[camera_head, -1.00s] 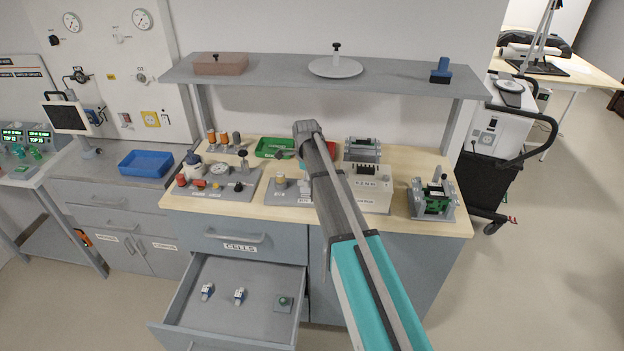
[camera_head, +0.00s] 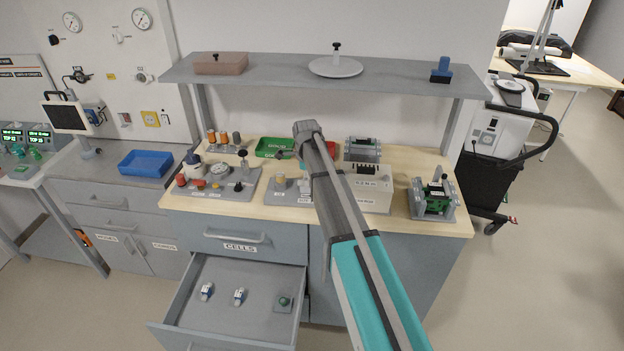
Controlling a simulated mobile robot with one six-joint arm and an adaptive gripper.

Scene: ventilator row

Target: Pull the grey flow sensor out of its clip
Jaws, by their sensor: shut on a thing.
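My arm reaches up from the lower right across the counter, and its grey wrist joint (camera_head: 308,130) is over the back of the worktop. My gripper is hidden behind the arm, so its jaws and anything between them do not show. I cannot pick out the grey flow sensor or its clip with certainty. A small grey plate (camera_head: 274,199) with a yellowish knob stands just left of the arm, partly covered by it. A rack at the back left holds several small cylinders, orange ones and a grey one (camera_head: 236,138).
A grey shelf (camera_head: 400,82) hangs above the worktop. An open drawer (camera_head: 230,315) juts out below and holds small parts. A fixture board (camera_head: 240,190) stands left, a cream box (camera_head: 376,200) and green-board fixture (camera_head: 434,211) right. A green tray (camera_head: 264,148) lies behind.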

